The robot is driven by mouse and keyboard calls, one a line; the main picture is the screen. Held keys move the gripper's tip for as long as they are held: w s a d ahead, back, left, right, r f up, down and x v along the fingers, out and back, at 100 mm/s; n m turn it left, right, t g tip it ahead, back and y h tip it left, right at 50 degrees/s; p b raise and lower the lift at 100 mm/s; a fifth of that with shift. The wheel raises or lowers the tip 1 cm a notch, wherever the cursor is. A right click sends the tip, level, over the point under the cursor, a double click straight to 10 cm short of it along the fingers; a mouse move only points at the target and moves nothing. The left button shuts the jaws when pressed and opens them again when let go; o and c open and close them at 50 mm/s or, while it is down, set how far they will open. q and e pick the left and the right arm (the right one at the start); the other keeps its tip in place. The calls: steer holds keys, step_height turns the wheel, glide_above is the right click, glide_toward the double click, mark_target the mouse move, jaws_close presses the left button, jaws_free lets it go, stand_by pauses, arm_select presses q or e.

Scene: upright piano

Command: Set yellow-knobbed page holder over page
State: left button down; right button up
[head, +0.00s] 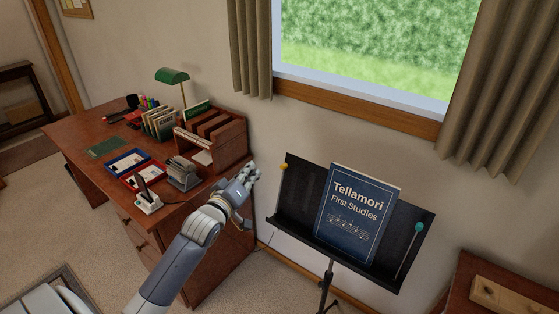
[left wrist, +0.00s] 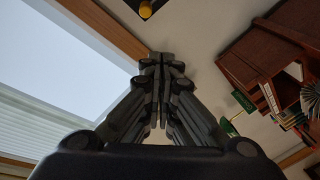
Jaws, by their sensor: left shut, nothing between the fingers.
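A black music stand (head: 300,205) stands in front of the wall, with a dark blue book (head: 356,212) titled "Tellamori First Studies" upright on it. The yellow knob (head: 284,167) of the page holder is at the stand's upper left edge, apart from the book; its rod is hard to make out. It also shows at the top of the left wrist view (left wrist: 145,9). My left gripper (head: 254,172) is left of the yellow knob, apart from it. Its fingers are shut and empty in the left wrist view (left wrist: 160,62). My right gripper is not in view.
A teal-knobbed page holder (head: 418,227) is on the stand's right side, its rod clear of the book. A wooden desk (head: 80,136) with trays, files and a green lamp (head: 172,76) is at the left. A window is behind. A wooden cabinet (head: 480,265) stands at lower right.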

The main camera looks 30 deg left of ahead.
arm_select(q)
steer(key=shift+w+d+r, duration=0.1)
steer(key=shift+r, duration=0.55)
steer(key=shift+w+d+r, duration=0.1)
steer(key=shift+r, duration=0.5)
steer(key=w+a+p, duration=0.2)
steer(key=w+p, duration=0.1)
steer(key=w, duration=0.7)
steer(key=d+f, duration=0.1)
steer(key=s+d+f, duration=0.1)
steer(key=d+f, duration=0.1)
steer(key=shift+s+d+p, duration=0.1)
steer(key=shift+s+p, duration=0.05)
steer(key=shift+p, duration=0.2)
steer(key=shift+f, duration=0.15)
